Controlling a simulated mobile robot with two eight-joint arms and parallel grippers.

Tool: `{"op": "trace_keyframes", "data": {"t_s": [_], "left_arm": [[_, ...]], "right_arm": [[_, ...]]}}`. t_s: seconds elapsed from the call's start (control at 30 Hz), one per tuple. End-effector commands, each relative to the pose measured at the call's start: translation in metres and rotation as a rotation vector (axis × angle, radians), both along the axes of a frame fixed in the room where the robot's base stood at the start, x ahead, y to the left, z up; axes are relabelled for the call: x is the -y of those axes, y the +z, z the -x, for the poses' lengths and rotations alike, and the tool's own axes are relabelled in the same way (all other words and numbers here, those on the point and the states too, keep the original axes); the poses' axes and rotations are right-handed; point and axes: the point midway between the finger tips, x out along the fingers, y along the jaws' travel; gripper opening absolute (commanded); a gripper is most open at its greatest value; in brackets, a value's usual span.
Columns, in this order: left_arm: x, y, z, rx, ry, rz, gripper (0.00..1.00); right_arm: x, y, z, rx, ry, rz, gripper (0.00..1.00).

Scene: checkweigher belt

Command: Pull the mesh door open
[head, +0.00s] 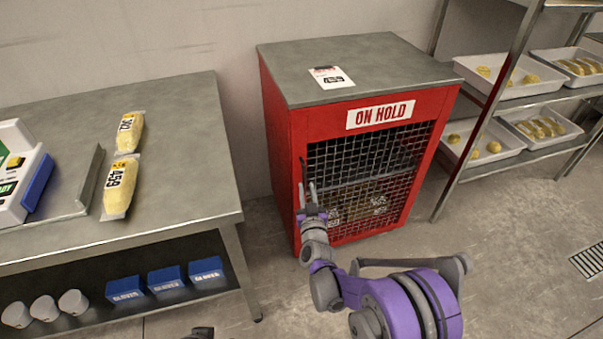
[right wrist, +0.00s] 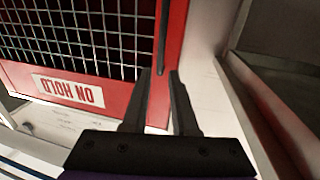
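The mesh door (head: 365,180) is the red-framed wire front of a red cabinet (head: 283,150) and looks closed. A dark vertical bar handle (head: 303,171) is on the door's left side; it also shows in the right wrist view (right wrist: 164,35). My right gripper (head: 311,192) is at the handle's lower part. In the right wrist view its fingers (right wrist: 162,75) are apart, with the bar's end in line with the gap. I cannot tell whether the bar is between the fingers. A small dark part, perhaps my left gripper (head: 200,332), shows at the bottom edge.
A grey table (head: 185,165) with wrapped packs (head: 120,185) stands left of the cabinet. Blue boxes (head: 166,279) are on its lower shelf. A metal rack (head: 490,110) with white trays stands at the right. The floor (head: 510,230) before the cabinet's right side is clear.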

Motion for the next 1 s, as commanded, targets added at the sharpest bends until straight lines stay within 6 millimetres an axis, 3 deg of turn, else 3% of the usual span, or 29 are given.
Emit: {"op": "trace_keyframes", "data": {"t_s": [0.2,0.4,0.83,1.0], "left_arm": [[0.000,-0.008,-0.001,-0.002,0.000,0.000,0.50],[0.000,-0.012,-0.002,-0.003,0.000,0.000,0.50],[0.000,-0.013,-0.002,-0.003,0.000,0.000,0.50],[0.000,-0.013,-0.002,-0.003,0.000,0.000,0.50]], "right_arm": [[-0.005,-0.002,-0.044,-0.002,0.001,0.000,0.27],[-0.008,-0.001,-0.071,-0.002,0.001,0.000,0.27],[-0.009,0.000,-0.081,-0.002,0.001,-0.001,0.27],[-0.010,0.000,-0.081,-0.002,0.001,-0.001,0.00]]}}
